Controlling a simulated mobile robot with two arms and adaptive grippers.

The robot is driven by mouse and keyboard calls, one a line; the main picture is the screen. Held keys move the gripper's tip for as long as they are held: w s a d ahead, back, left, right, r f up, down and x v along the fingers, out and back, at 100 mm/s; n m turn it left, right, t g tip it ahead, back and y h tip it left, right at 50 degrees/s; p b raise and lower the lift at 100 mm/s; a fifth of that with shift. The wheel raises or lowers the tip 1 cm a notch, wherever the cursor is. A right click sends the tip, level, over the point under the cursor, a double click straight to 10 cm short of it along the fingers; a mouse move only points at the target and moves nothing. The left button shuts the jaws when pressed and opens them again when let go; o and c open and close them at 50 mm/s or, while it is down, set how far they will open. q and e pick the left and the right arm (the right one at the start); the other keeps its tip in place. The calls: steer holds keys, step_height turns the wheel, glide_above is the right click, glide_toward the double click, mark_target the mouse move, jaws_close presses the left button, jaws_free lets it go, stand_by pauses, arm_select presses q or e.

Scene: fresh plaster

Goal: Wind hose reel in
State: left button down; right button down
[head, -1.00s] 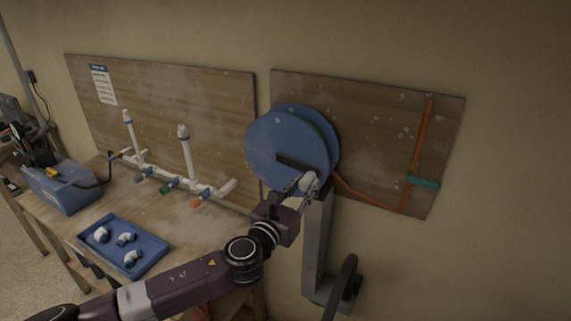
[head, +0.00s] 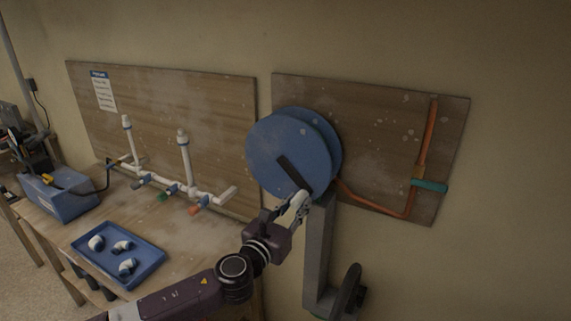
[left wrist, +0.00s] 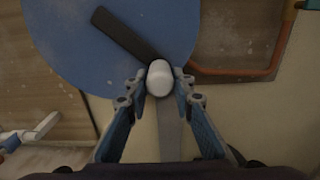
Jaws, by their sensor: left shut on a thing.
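The blue hose reel (head: 275,140) has two round discs and stands on a grey post (head: 318,255). A dark crank arm (head: 292,172) crosses its front disc and slopes down to the right. My left gripper (head: 301,203) is at the crank's lower end. In the left wrist view, the left gripper (left wrist: 160,92) has its fingers on both sides of the white crank knob (left wrist: 158,77) and is shut on it. The crank arm (left wrist: 125,35) runs up and left from the knob. The hose between the discs is not clearly visible. My right gripper is out of view.
A wall board (head: 375,130) with orange pipe (head: 424,140) and a teal handle (head: 430,186) is behind the reel. A dark rounded thing (head: 347,290) is beside the post's foot. The bench at left holds white piping (head: 187,165), a blue tray (head: 145,268) and a blue box (head: 60,198).

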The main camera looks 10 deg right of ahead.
arm_select(q)
steer(key=shift+w+a+r+b, duration=0.25)
steer(key=shift+w+a+b, duration=0.2)
steer(key=shift+w+a, duration=0.2)
steer(key=w+a+f+b, duration=0.2)
steer(key=a, duration=0.1)
steer(key=shift+w+a, duration=0.1)
steer(key=shift+w, duration=0.05)
steer(key=c, duration=2.1)
jaws_free()
steer(key=shift+d+r, duration=0.15)
steer(key=shift+d, duration=0.05)
steer(key=o, duration=0.5)
steer(key=shift+s+d, duration=0.25)
steer(key=shift+s, duration=0.25)
steer(key=shift+w+f, duration=0.1)
steer(key=shift+f, duration=0.1)
steer(key=shift+a, duration=0.15)
